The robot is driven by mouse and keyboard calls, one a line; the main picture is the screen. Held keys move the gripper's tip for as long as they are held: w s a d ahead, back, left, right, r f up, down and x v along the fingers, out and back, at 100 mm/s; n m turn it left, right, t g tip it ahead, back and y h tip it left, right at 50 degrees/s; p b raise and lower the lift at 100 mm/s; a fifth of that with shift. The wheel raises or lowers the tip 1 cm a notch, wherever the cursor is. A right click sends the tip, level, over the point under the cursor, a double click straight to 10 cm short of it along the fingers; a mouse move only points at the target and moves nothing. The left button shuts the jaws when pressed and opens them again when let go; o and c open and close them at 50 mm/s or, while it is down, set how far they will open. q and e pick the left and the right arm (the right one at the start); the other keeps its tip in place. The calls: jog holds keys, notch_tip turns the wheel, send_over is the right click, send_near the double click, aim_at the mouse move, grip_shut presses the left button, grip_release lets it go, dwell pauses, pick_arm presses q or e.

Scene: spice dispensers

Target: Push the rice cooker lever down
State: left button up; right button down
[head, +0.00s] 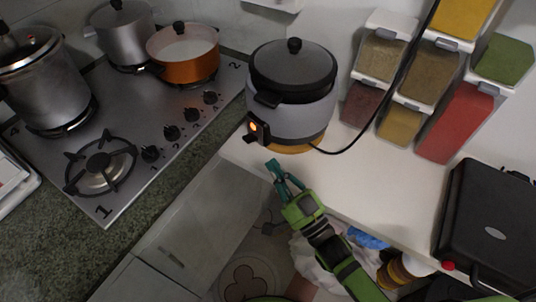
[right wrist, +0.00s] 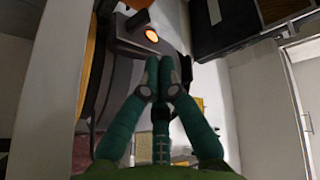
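The grey rice cooker (head: 308,113) with a dark lid stands on the white counter. Its front has a dark switch panel (head: 252,138) with a lit orange light. In the right wrist view the glowing light (right wrist: 151,35) and the dark panel are just above the fingertips. I cannot make out the lever's exact position. My right gripper (head: 273,165) is below and slightly right of the panel, apart from it in the head view. Its teal fingers (right wrist: 159,68) are together with nothing seen between them. My left gripper is not in view.
A stove (head: 130,110) with a silver pot, an orange pot (head: 183,68) and a pressure cooker is at left. Spice dispensers (head: 455,120) hang at right. A black cable runs from the cooker. A black appliance (head: 490,220) stands at right. The counter edge (head: 330,200) is near my arm.

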aim_at(249, 138)
jog(key=p+x, duration=0.1)
jog(key=x, duration=0.6)
jog(key=shift+w+a+r+p, duration=0.1)
jog(key=shift+w+a+p, duration=0.1)
jog(key=shift+p, duration=0.15)
jog(key=shift+w+a+r, duration=0.15)
jog(key=shift+w, duration=0.15)
jog(key=shift+w+a, duration=0.1)
jog(key=shift+w, duration=0.1)
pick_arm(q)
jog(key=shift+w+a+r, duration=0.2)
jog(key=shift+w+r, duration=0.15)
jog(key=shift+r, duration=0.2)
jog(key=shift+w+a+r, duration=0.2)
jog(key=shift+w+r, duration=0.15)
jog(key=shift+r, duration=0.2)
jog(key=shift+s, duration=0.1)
